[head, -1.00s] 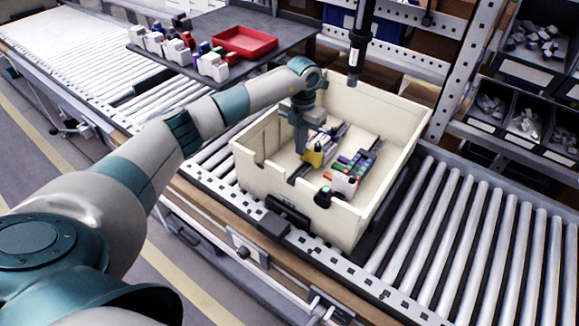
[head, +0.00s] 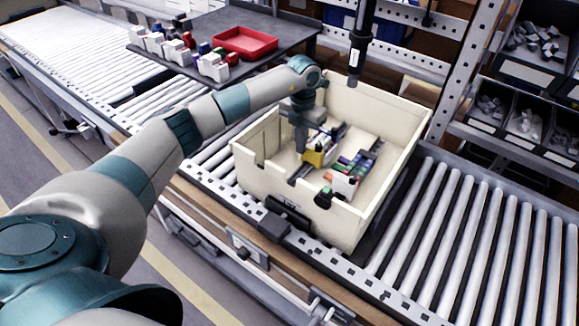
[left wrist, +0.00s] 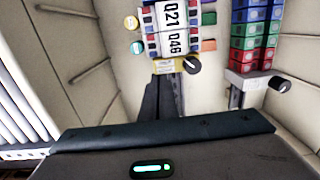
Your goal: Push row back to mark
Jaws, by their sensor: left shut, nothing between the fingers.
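A second row of blue, red and green blocks (left wrist: 255,35) stands on a parallel rail to the right, with a white end piece (head: 344,185). My left gripper (head: 302,150) is shut and empty, pointing down into the crate by the yellow end piece. Its fingertips are hard to make out, so contact is unclear. My right gripper is out of view.
The crate walls surround the rows and my left gripper. A dark tool (head: 357,55) hangs above the crate's back. A red tray (head: 245,42) and several white parts stand on the grey table at the back left. Rollers (head: 470,230) lie right of the crate.

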